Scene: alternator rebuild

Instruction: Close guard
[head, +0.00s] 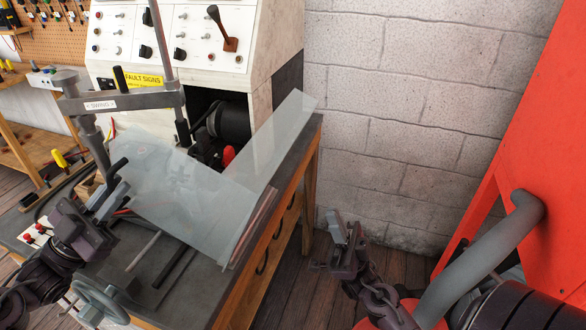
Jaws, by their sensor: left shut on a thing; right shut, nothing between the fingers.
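The guard is a clear, greyish panel (190,195) over the dark bench top, with a second clear face (270,140) rising behind it at the right. The guard stands tilted; I cannot tell exactly how far it is swung. My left gripper (116,188) is at the guard's left edge, shut on what looks like its dark handle (118,166). The fingers hide part of the grip. My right gripper (343,236) is shut and empty, low beside the bench's right side, apart from the guard.
A white test cabinet (190,35) with knobs and a lever stands behind. A grey swing arm (125,98) reaches over the bench (285,172) at the left. A handwheel (100,300) is at the front. A red frame (530,130) stands at the right.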

